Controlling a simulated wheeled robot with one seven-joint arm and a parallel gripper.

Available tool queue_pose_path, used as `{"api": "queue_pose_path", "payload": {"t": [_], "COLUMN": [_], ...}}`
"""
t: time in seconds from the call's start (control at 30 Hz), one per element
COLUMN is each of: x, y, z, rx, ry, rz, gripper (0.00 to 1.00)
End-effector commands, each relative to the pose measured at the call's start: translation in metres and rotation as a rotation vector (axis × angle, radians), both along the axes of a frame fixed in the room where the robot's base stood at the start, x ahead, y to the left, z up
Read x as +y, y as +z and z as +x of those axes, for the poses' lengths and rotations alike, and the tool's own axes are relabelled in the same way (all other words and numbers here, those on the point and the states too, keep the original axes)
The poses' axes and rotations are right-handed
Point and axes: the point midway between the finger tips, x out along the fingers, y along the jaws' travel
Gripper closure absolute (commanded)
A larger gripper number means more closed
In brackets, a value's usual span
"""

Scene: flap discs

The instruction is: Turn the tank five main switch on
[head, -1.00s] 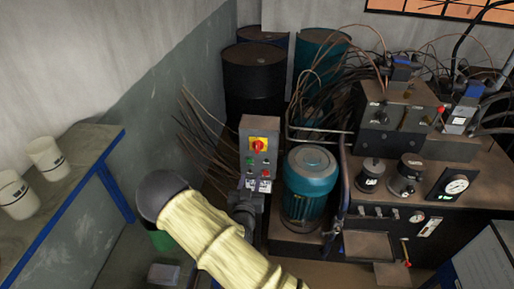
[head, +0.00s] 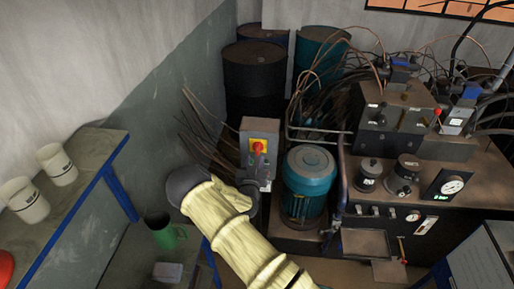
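A grey switch box (head: 261,126) stands beside the teal motor, with a red rotary switch (head: 257,147) on a yellow plate. I cannot read a tank number on it, and the knob's exact angle is too small to tell. My arm in its pale yellow sleeve reaches up from the bottom.
The teal motor (head: 309,172) stands close to the right of the box, with a pipe and a machine bench (head: 470,200) beyond. Thin rods lean at its left. Dark drums (head: 253,78) stand behind.

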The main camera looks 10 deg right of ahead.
Motion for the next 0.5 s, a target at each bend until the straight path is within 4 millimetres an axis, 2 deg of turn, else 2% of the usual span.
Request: {"api": "queue_pose_path", "payload": {"t": [0.3, 0.5], "x": [-0.015, -0.019], "y": [0.002, 0.001], "z": [0.043, 0.059], "rx": [-0.001, 0.0], "ry": [0.0, 0.0], "rz": [-0.001, 0.0], "gripper": [0.64, 0.64]}}
